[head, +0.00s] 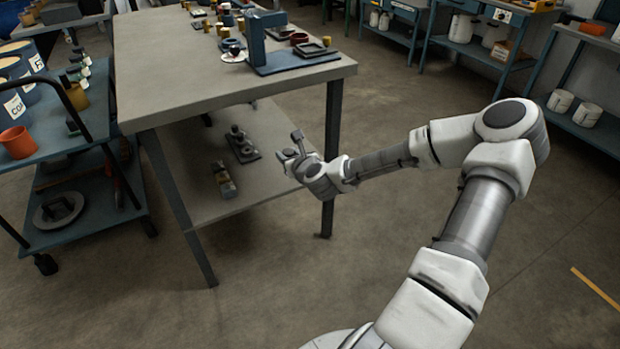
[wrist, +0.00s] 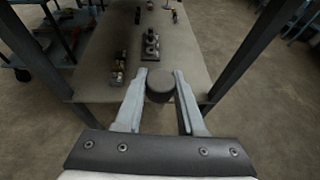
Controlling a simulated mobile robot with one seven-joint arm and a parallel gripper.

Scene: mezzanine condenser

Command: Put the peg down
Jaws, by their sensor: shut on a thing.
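My gripper (head: 292,152) is at the front right of the workbench, below the level of its top and near the open side above the lower shelf. It is shut on the peg (head: 297,135), a small dark piece with a wider head that stands up from the fingers. In the wrist view my gripper (wrist: 160,80) has its two pale fingers on either side of the peg (wrist: 160,87), whose round dark top faces the camera. The peg's lower part is hidden.
The workbench top (head: 190,75) carries a blue stand (head: 257,45) and small parts at its far right. The lower shelf (head: 190,185) holds a dark fixture (head: 241,148) and a small block (head: 223,180). A bench leg (head: 331,150) is close beside my gripper. A blue cart (head: 75,150) stands left.

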